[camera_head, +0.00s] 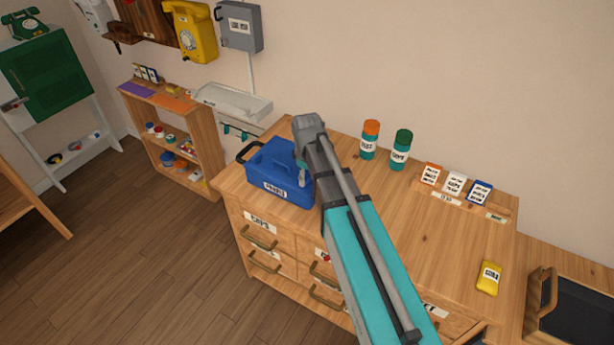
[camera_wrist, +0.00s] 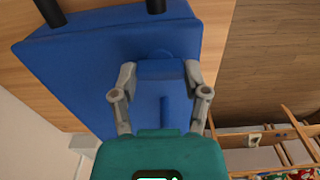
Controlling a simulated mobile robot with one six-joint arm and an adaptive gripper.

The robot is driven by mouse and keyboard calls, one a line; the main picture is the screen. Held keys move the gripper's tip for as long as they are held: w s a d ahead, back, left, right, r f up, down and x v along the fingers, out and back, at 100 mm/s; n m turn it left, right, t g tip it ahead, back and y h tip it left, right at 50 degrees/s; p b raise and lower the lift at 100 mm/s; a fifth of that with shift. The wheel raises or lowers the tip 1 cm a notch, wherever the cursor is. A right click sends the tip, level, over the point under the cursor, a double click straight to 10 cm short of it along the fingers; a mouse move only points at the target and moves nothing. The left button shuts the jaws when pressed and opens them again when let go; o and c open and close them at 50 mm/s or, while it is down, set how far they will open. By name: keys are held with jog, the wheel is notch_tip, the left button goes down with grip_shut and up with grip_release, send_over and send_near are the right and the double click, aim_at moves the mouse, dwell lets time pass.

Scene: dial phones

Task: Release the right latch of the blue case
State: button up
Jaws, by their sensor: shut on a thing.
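The blue case (camera_head: 268,163) stands at the left end of the wooden cabinet top, with a white label on its front and a dark handle (camera_head: 247,152) at its left. In the wrist view the case (camera_wrist: 85,65) fills the upper left. My gripper (camera_head: 302,178) is at the right part of the case, mostly hidden by my arm. In the wrist view my gripper (camera_wrist: 159,72) has one finger on each side of a small blue latch (camera_wrist: 160,70) and is shut on it. The latch's exact angle cannot be told.
An orange-capped jar (camera_head: 370,140) and a green-capped jar (camera_head: 401,150) stand behind my arm. Small cards (camera_head: 454,184) and a yellow packet (camera_head: 488,278) are to the right. The cabinet top's middle is clear.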

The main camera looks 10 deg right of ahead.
jog(key=shift+n, duration=0.3)
jog(key=o, duration=1.2)
jog(key=shift+c, duration=0.2)
jog(key=shift+m, duration=0.5)
